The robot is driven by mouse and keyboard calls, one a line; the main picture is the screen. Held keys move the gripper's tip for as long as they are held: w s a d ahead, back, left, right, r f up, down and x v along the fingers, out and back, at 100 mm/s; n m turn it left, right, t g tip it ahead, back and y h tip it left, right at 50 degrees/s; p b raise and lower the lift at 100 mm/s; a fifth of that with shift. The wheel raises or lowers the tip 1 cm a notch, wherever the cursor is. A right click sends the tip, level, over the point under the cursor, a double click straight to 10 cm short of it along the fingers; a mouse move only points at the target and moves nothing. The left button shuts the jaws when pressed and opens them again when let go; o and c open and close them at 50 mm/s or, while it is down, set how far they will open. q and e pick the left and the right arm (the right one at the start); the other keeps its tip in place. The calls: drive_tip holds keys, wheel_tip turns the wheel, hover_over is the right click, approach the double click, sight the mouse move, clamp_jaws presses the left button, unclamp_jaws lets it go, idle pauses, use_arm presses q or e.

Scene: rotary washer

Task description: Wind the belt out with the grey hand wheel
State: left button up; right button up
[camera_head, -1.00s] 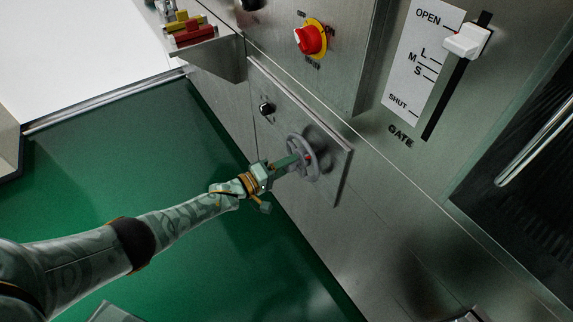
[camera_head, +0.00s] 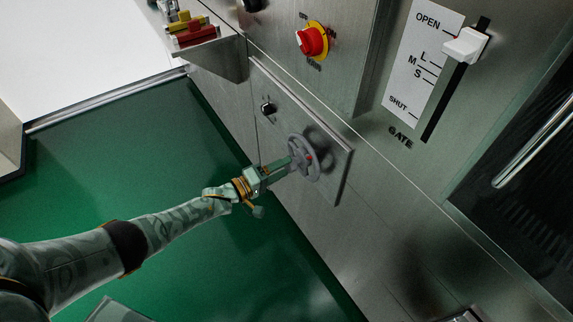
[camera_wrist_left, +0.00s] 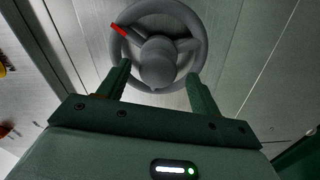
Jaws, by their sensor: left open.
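The grey hand wheel (camera_head: 304,158) stands on a square panel low on the metal machine front. In the left wrist view the wheel (camera_wrist_left: 199,55) fills the upper middle, with a round hub (camera_wrist_left: 158,62), spokes and a red mark (camera_wrist_left: 118,30) on its upper left. My left gripper (camera_head: 290,164) points at the wheel from the lower left. In the left wrist view its two fingers (camera_wrist_left: 158,82) are apart, one on each side below the hub, near the lower rim. I cannot tell whether they touch the wheel. The belt is not clearly visible. My right gripper is out of view.
A small black knob (camera_head: 268,108) sits on the same panel (camera_head: 325,140). Above are a red and yellow rotary switch (camera_head: 312,41) and a gate lever (camera_head: 466,44) beside its scale. A shelf with red and yellow pieces (camera_head: 195,35) juts out at upper left. The green floor is clear.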

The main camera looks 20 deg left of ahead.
use_arm(q)
drive_tip(key=p+v, duration=0.2)
drive_tip(key=v, duration=1.1)
drive_tip(key=shift+s+a+p, duration=0.25)
drive_tip(key=shift+s+p, duration=0.05)
drive_tip(key=shift+p, duration=0.05)
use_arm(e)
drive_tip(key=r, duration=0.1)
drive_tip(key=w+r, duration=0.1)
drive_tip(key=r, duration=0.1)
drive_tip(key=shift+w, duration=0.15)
